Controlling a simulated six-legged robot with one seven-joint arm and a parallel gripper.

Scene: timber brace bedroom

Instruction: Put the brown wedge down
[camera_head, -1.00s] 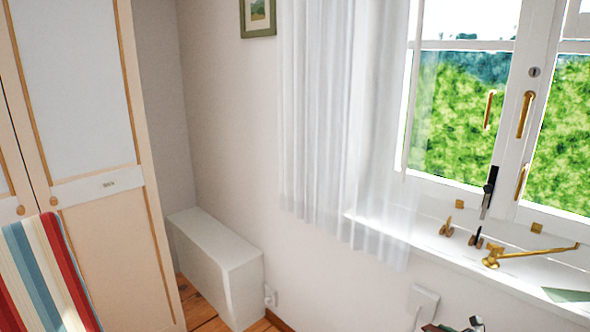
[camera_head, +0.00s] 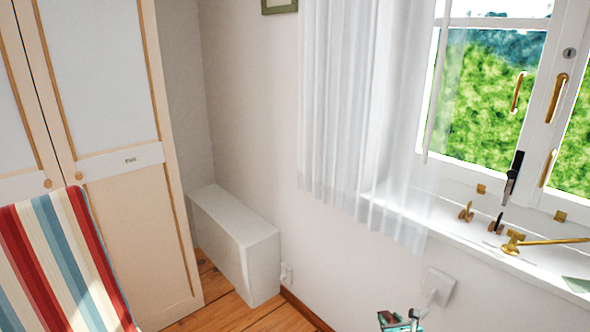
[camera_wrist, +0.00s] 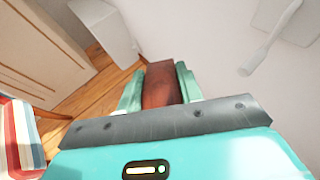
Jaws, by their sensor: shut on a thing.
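The brown wedge (camera_wrist: 161,84) is between the two teal fingers of my gripper (camera_wrist: 160,86) in the wrist view. My gripper is shut on it and holds it in the air, with the wooden floor (camera_wrist: 75,105) seen beyond it. In the head view only the tip of my gripper (camera_head: 400,320) shows at the bottom edge, in front of the white wall. A small brown bit of the wedge (camera_head: 388,317) shows there. The lower part of my gripper is cut off by the frame.
A white box-like block (camera_head: 238,245) stands against the wall beside the wardrobe (camera_head: 112,150). A striped chair (camera_head: 62,262) is at the lower left. The windowsill (camera_head: 480,245) at right carries brass fittings (camera_head: 515,242). Bare floor (camera_head: 215,305) shows between wardrobe and wall.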

